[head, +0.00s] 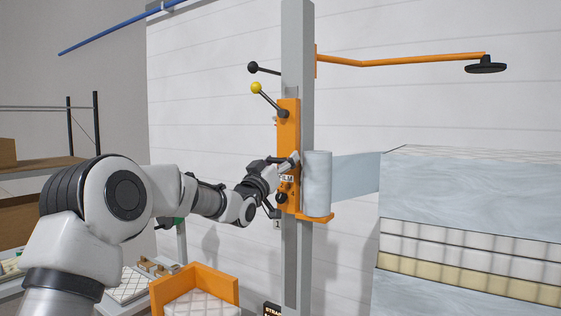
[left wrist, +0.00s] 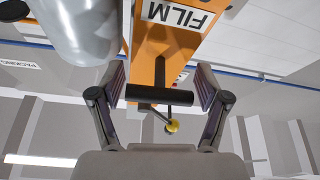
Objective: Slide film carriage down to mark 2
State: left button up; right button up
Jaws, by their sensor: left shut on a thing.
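The orange film carriage (head: 288,125) sits on the grey upright post (head: 297,30) and bears a FILM label (left wrist: 178,13). A pale film roll (head: 317,185) stands on its right side. In the head view my left gripper (head: 281,164) is at the carriage's front, partly hiding the label. A lever with a yellow knob (head: 257,88) sticks out at the carriage top. A small tag reading 1 (head: 277,224) is below the carriage. Mark 2 is not readable.
A film sheet (head: 356,174) runs from the roll to a wrapped stack (head: 470,190) at right. An orange arm (head: 420,59) with a black disc extends above. An orange-sided bin (head: 195,284) stands low left of the post. Another lever has a black knob (head: 253,68).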

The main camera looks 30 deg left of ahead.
aim_at(283, 207)
pick_arm(q)
notch_tip(283, 207, down, 15)
jog(key=b, duration=1.1)
jog(key=shift+r, duration=0.25)
jog(key=o, duration=1.3)
jog(key=shift+o, duration=1.4)
jog(key=shift+a, duration=0.3)
